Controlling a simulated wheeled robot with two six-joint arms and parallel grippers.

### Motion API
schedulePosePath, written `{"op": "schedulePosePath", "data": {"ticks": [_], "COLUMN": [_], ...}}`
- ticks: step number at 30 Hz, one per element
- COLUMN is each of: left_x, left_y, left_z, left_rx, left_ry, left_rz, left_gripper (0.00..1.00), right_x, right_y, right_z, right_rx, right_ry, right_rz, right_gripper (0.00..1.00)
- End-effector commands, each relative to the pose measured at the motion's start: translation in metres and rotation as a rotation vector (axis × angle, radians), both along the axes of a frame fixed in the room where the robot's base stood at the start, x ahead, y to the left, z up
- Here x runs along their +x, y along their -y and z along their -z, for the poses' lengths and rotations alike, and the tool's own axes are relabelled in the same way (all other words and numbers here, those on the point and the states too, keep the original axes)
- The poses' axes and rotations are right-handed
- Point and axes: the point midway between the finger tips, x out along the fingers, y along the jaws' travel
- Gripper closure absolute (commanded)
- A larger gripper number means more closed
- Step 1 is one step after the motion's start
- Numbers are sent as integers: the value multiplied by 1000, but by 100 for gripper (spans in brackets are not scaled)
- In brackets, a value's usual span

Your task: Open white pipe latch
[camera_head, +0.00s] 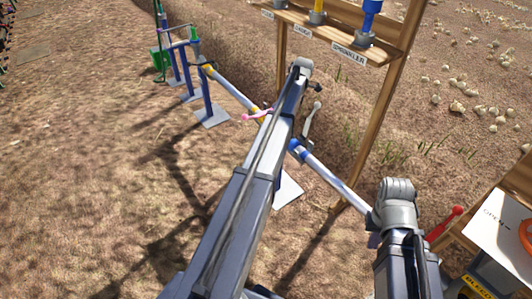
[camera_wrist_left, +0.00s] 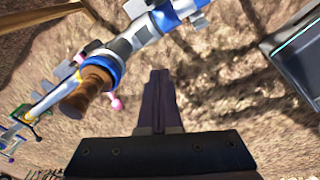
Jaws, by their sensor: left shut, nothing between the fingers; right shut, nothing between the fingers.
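The white latch (camera_head: 312,117) is a pale lever standing up from the pipe line, just right of my left arm in the head view. Its base is partly hidden by that arm. The blue-and-white pipe (camera_head: 330,176) runs down to the right from there, and pipework also shows in the left wrist view (camera_wrist_left: 140,37). My left gripper (camera_wrist_left: 160,75) is shut and empty, with its fingertips below and apart from the pipe in the picture. My right gripper (camera_head: 398,195) is shut and empty at the lower right, its fingertips hard to make out.
A pink handle (camera_head: 257,115) sits left of my left arm. A red handle (camera_head: 445,223) and a wooden stand with a white sign (camera_head: 500,225) are at the right. A wooden rack (camera_head: 385,115) with a sprinkler label stands behind. Bare ground (camera_head: 90,200) lies left.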

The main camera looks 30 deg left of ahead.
Motion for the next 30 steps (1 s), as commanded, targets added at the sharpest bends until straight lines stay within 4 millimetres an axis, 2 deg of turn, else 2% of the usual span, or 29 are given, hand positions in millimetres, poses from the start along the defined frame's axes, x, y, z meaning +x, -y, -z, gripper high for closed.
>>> {"op": "schedulePosePath", "data": {"ticks": [1,3,11,30], "left_x": [-15,-28,-63,-97], "left_y": [-4,-8,-22,-39], "left_z": [9,17,49,112], "left_rx": [-6,-25,-118,-268], "left_ry": [12,57,282,642], "left_rz": [-4,-5,-5,-3], "left_gripper": [100,100,100,100], "right_x": [0,0,0,0], "right_y": [0,0,0,0], "right_z": [9,17,56,156], "right_rx": [0,0,0,0], "right_ry": [0,0,0,0], "right_rz": [0,0,0,0], "right_gripper": [100,100,100,100]}}
